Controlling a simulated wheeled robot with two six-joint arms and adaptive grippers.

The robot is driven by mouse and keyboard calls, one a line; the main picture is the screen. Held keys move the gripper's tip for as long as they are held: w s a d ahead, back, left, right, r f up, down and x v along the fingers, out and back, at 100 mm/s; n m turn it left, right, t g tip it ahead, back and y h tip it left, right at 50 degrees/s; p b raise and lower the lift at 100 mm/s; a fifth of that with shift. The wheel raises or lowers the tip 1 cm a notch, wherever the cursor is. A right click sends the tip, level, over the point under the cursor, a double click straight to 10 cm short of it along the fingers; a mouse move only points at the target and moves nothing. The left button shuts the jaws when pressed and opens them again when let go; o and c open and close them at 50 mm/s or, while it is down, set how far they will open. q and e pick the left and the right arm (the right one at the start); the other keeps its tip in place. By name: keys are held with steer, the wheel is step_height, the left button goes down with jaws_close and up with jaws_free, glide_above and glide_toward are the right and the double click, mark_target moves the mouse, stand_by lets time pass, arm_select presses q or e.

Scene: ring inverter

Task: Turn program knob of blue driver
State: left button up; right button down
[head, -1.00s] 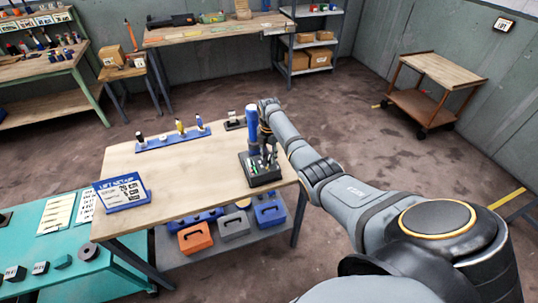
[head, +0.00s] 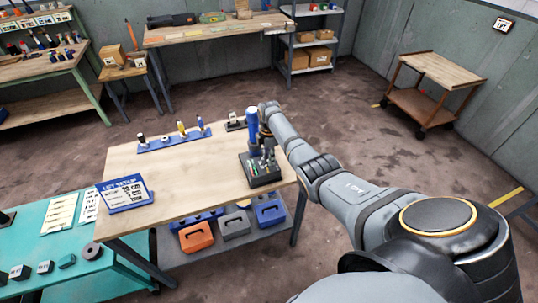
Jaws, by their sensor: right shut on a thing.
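The blue driver (head: 252,130) stands upright at the right side of the wooden table, above or beside a dark holder (head: 265,178) with small bits or tools in it. My right gripper (head: 262,138) is at the driver's right side, shut on it. The arm partly covers the gripper, and the fingertips are small in the picture. The program knob is too small to make out. My left gripper is not in the picture.
A blue rack (head: 174,140) with several drivers lies along the table's (head: 190,180) back edge. A small dark stand (head: 235,124) is behind the driver. A blue-and-white setup sign (head: 125,194) stands at the left. The table's middle is clear. Toolboxes (head: 195,237) sit on the shelf below.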

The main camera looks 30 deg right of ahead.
steer(key=shift+m, duration=1.1)
steer(key=shift+p, duration=0.3)
steer(key=c, duration=1)
jaws_free()
step_height(320, 180, up, 12)
